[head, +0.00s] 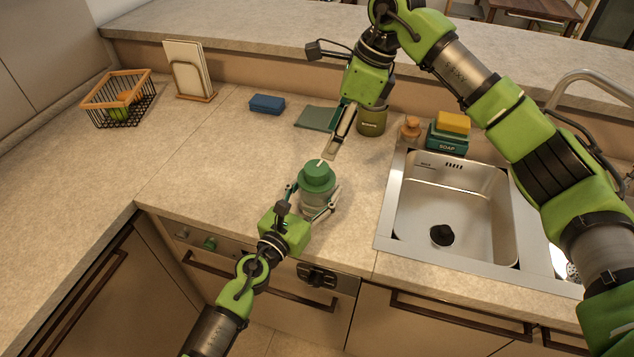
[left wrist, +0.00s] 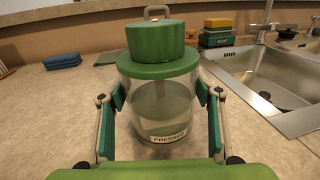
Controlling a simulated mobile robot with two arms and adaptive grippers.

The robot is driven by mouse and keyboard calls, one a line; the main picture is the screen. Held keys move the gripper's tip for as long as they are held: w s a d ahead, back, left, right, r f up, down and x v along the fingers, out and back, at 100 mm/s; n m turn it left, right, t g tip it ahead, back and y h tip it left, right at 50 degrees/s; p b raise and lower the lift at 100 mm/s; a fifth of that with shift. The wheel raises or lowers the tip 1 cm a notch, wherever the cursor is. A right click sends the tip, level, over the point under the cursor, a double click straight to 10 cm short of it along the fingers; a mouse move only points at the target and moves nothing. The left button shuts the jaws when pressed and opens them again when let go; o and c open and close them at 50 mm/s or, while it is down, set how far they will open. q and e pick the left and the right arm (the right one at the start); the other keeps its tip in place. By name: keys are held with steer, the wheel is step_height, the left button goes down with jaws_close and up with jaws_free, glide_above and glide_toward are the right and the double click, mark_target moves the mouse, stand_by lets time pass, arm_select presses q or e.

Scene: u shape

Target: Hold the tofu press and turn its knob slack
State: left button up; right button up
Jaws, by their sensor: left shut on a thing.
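The tofu press (head: 320,192) stands upright on the counter, with a green lid and knob (head: 318,175) on a clear body. In the left wrist view the press (left wrist: 160,105) fills the middle; a label on it reads PRESSED. My left gripper (head: 312,203) is shut on the clear body, one finger on each side. My right gripper (head: 331,152) hangs just behind and above the knob, pointing down, apart from it as far as I can see. The gap between its fingers is unclear.
The sink (head: 455,207) is to the right, with a soap box (head: 447,138) and yellow sponge (head: 453,122) behind it. A wire basket (head: 118,100) stands far left. The left counter is clear.

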mark_target(316, 167)
steer(key=a+r+n+h, duration=0.1)
steer(key=a+r+h, duration=0.1)
steer(key=a+h, duration=0.2)
steer(key=shift+g, duration=0.3)
steer(key=f, duration=1.1)
steer(key=shift+w+d+f, duration=0.15)
steer(key=shift+w+f, duration=0.15)
steer(key=c, duration=1.1)
